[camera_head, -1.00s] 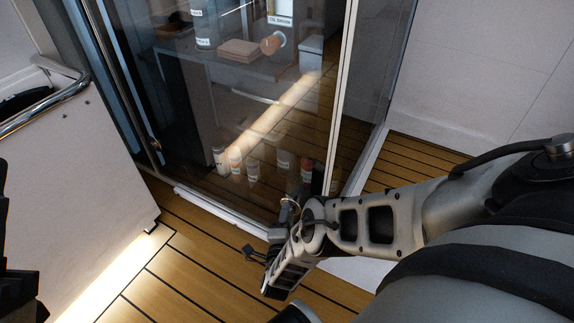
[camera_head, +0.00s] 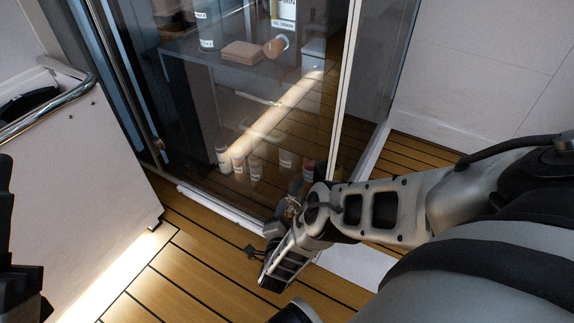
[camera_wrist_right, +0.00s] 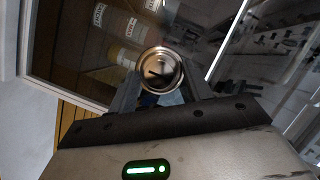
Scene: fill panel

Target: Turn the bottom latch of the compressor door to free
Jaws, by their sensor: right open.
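The compressor door (camera_head: 200,110) is a tall glass panel in a pale frame. A round metal latch (camera_wrist_right: 159,71) with a dark middle fills the space between the fingers of my right gripper (camera_wrist_right: 160,86) in the right wrist view. The fingers are open, one on each side of the latch; I cannot tell whether they touch it. In the head view, my right gripper (camera_head: 289,210) is at the door's lower right corner, and my own wrist largely hides the latch there. My left gripper does not show clearly; only a dark shape is at the left edge.
Several small bottles (camera_head: 239,165) stand low behind the glass. A white cabinet with a chrome rail (camera_head: 55,105) is to the left. The plank floor (camera_head: 190,265) in front is clear. A pale wall (camera_head: 490,70) is to the right.

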